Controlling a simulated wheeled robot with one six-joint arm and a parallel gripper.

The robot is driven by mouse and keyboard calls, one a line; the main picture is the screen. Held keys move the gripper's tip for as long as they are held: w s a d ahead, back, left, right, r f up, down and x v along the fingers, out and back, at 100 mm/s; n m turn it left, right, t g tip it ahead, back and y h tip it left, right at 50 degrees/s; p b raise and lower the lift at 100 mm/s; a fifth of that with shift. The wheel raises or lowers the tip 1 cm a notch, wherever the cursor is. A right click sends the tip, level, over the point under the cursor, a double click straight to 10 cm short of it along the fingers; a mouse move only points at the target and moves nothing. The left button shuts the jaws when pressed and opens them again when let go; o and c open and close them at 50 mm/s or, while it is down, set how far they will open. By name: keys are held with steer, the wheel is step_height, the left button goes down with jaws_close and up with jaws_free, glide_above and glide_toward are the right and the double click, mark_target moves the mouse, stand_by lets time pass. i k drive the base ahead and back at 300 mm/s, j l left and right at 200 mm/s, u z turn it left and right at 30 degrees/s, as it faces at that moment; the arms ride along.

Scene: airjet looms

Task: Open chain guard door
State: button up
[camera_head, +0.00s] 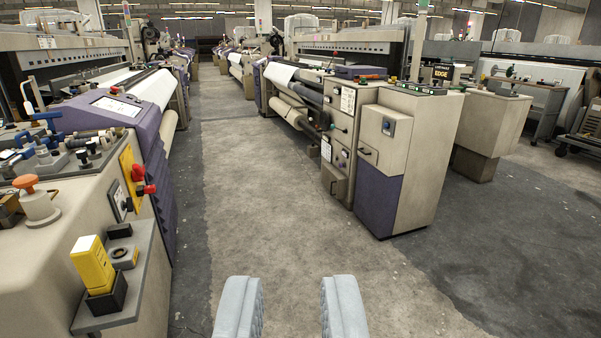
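My gripper (291,280) shows at the bottom centre, its two grey padded fingers wide apart with only floor between them. No panel is clearly marked as the chain guard door. A beige and purple loom cabinet (415,150) stands ahead to the right, well beyond my fingers. Its beige front panel (378,155) has a dark latch or handle and a small blue-grey device, with a purple panel (378,200) below. The narrow side section (338,135) to its left carries several small handles. The panels look closed. My gripper touches none of them.
A concrete aisle (240,150) runs clear ahead between loom rows. The near left loom (60,205) has red knobs and a ledge with a yellow box (92,265) sticking out towards the aisle. A workbench (535,95) and cart stand far right. Dark floor at right is open.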

mark_target(330, 181)
steer(key=i, duration=1.8)
steer(key=i+z, duration=0.15)
steer(key=i, duration=0.4)
steer(key=i+j+z, duration=0.15)
steer(key=i, duration=0.35)
steer(key=i+j+z, duration=0.15)
steer(key=i, duration=0.4)
steer(key=i+j+z, duration=0.15)
steer(key=i+j, duration=0.15)
steer(key=i, duration=0.2)
